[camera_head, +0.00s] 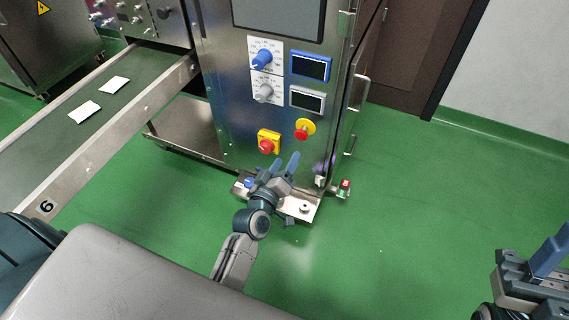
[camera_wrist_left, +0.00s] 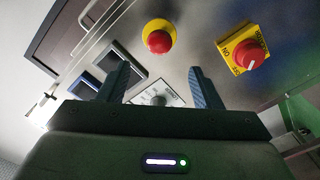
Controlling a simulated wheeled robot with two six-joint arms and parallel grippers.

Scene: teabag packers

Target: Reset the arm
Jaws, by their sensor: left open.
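My left gripper (camera_head: 284,163) is in front of the lower part of the steel machine cabinet (camera_head: 232,110). Its two blue fingers are apart and point up toward the panel, with nothing between them. In the left wrist view the open fingers (camera_wrist_left: 161,82) frame part of a white dial plate behind them. The red emergency button on its yellow ring (camera_head: 304,129) is just above the fingers; it also shows in the left wrist view (camera_wrist_left: 159,38). My right gripper (camera_head: 543,264) is partly cut off at the right edge, so its opening is unclear.
A red rotary switch on a yellow plate (camera_head: 268,142) is left of the emergency button. Blue (camera_head: 263,59) and grey (camera_head: 264,92) dials sit higher. A conveyor (camera_head: 135,105) carries white packets (camera_head: 84,111) at left. Green floor (camera_head: 420,220) is clear at right.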

